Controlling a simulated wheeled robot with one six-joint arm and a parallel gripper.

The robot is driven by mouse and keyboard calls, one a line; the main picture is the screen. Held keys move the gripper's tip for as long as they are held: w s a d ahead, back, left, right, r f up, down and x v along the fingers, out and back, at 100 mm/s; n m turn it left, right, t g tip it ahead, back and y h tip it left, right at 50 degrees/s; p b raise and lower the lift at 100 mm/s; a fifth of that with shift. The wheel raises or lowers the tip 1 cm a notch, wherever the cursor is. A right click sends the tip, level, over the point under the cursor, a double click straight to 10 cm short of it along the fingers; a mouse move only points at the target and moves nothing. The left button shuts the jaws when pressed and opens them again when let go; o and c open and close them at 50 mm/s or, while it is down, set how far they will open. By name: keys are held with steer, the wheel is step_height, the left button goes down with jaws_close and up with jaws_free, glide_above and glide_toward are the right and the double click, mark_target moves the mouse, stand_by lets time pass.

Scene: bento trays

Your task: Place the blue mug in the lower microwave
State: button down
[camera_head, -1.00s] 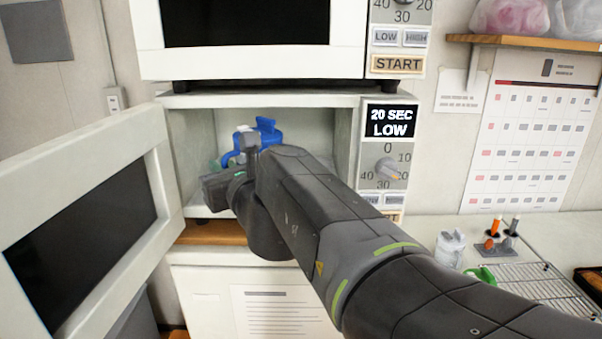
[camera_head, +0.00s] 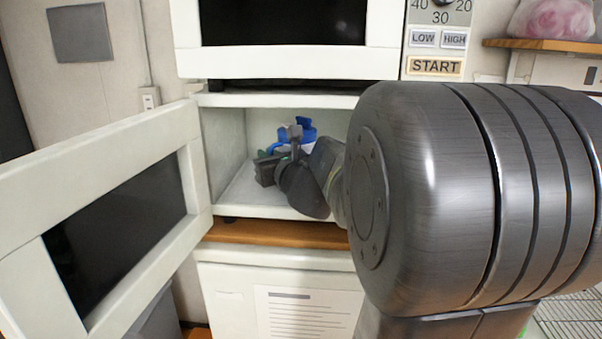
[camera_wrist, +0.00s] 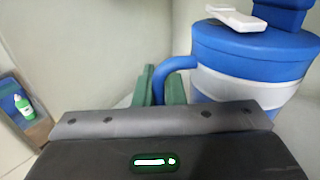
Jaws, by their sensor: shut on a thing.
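The blue mug (camera_head: 305,130) is inside the open lower microwave (camera_head: 230,212), partly hidden behind my gripper (camera_head: 284,150). In the wrist view the mug (camera_wrist: 250,52) is upright, blue with a white band. A white piece (camera_wrist: 238,17) and a blue part show on its top. The green fingers of my gripper (camera_wrist: 161,88) are shut on the mug's handle at its left side. The wrist housing hides the mug's base, so I cannot tell if it touches the microwave floor.
The microwave door (camera_head: 190,170) is swung open to the left. An upper microwave (camera_head: 290,62) is close above the opening. My arm covers the lower microwave's right side and controls. A green bottle (camera_wrist: 24,105) shows at the wrist view's left edge.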

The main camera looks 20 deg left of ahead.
step_height(320, 180, down, 3)
steer(key=shift+r+b, duration=0.2)
steer(key=shift+b, duration=0.2)
steer(key=shift+w+f, duration=0.25)
steer(key=shift+f, duration=0.35)
steer(key=shift+f, duration=0.2)
steer(key=c, duration=1.5)
jaws_free()
steer(key=shift+r, duration=0.1)
steer(key=shift+r, duration=0.2)
steer(key=v, duration=1.2)
steer(key=shift+s+f, duration=0.1)
